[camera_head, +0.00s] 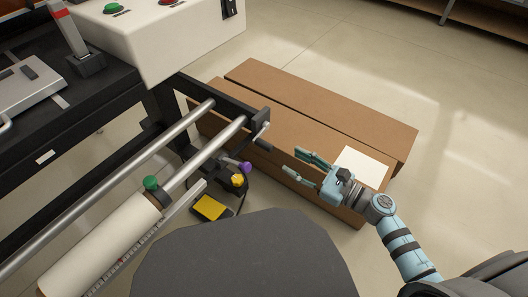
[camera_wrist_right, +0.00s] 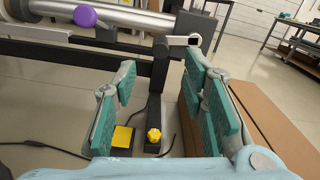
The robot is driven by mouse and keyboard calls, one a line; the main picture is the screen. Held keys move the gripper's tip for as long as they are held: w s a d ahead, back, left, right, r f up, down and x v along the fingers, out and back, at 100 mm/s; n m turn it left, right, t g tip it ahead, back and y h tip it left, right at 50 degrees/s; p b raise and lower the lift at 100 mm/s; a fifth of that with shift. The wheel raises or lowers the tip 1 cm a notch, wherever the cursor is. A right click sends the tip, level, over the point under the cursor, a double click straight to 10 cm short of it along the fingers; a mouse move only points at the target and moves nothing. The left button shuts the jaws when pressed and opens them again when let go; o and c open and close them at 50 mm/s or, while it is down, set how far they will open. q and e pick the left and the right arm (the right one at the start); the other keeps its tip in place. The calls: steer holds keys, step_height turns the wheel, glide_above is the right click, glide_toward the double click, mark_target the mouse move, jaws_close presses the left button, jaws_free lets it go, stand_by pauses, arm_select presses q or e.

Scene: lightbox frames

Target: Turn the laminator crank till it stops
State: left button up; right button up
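The laminator crank (camera_head: 262,131) is a short silver arm with a dark grip at the near end of the metal rollers. It also shows in the right wrist view (camera_wrist_right: 183,40), beyond the fingertips and near the top. My right gripper (camera_head: 294,162) is open and empty, to the right of the crank and apart from it. Its two green-padded fingers (camera_wrist_right: 158,72) are spread wide in the right wrist view. My left gripper is not in view.
Long cardboard boxes (camera_head: 290,92) lie beside the machine, one with a white sheet (camera_head: 362,167). A purple knob (camera_head: 245,167), yellow knob (camera_head: 237,180) and yellow pedal (camera_head: 211,207) are near the rollers. A white roll (camera_head: 98,245) is at lower left. Open floor (camera_head: 460,120) lies right.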

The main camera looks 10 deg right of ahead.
mark_target(272, 149)
steer(key=x, duration=0.8)
steer(key=shift+w+a+b, duration=0.2)
steer(key=shift+w+b, duration=0.05)
steer(key=shift+b, duration=0.05)
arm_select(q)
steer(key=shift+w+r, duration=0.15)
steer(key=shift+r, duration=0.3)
arm_select(e)
jaws_close()
